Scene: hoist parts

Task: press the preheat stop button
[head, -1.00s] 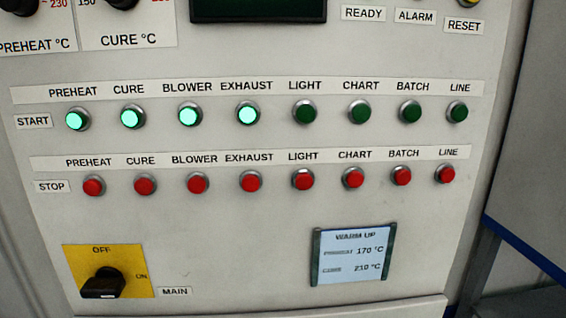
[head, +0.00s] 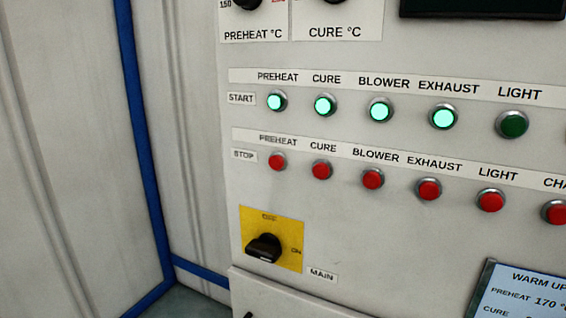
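The preheat stop button (head: 278,162) is the red button at the left end of the STOP row, under the label PREHEAT. It is unlit. The preheat start button (head: 277,101) above it glows green. Both sit on the white control panel (head: 345,225). Neither of my grippers shows in the head view, and nothing covers the preheat stop button.
Other red stop buttons, such as cure (head: 322,170) and blower (head: 373,179), stand to its right. A black main switch (head: 264,248) on a yellow plate sits below. Left of the panel are pale walls with a blue frame post (head: 145,150).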

